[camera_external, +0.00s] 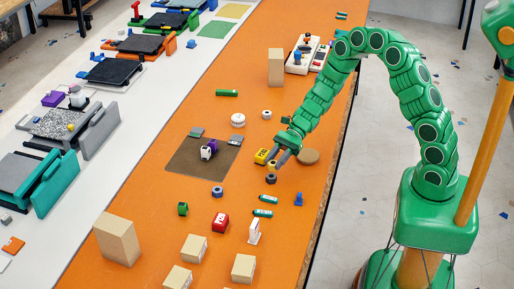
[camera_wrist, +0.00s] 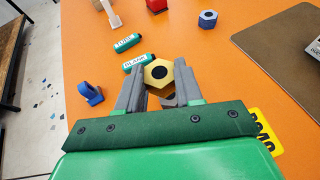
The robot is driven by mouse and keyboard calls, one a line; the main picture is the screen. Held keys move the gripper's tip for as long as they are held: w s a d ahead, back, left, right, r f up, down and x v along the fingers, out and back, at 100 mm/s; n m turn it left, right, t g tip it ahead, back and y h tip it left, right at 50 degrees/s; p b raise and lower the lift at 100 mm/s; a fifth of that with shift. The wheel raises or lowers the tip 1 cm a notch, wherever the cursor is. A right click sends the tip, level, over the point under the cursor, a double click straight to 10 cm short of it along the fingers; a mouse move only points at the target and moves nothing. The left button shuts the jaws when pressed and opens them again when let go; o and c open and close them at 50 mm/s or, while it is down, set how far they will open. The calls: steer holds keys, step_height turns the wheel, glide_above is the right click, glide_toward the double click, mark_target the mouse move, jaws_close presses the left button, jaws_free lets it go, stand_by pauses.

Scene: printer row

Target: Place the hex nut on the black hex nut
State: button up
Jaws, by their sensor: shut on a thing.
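My gripper (camera_wrist: 158,80) is shut on a yellow hex nut (camera_wrist: 158,73), held between its two grey fingers. In the external view my gripper (camera_external: 276,162) is low over the orange table, with the yellow nut (camera_external: 271,167) at its tips. A black hex nut (camera_external: 271,179) sits on the table just below the held nut in the picture. In the wrist view a dark piece shows partly behind the held nut and fingers; I cannot tell for sure that it is the black nut. Whether the two nuts touch is unclear.
A yellow block (camera_external: 261,156) is close beside my gripper. Green tubes (camera_external: 268,198), a blue piece (camera_external: 298,200) and a blue hex nut (camera_external: 217,191) lie nearby. A wooden disc (camera_external: 308,156) lies to the right. A brown mat (camera_external: 185,168) is to the left.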

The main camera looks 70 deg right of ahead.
steer(key=shift+w+f, duration=0.3)
steer(key=shift+f, duration=1.5)
steer(key=shift+f, duration=0.1)
steer(key=o, duration=1)
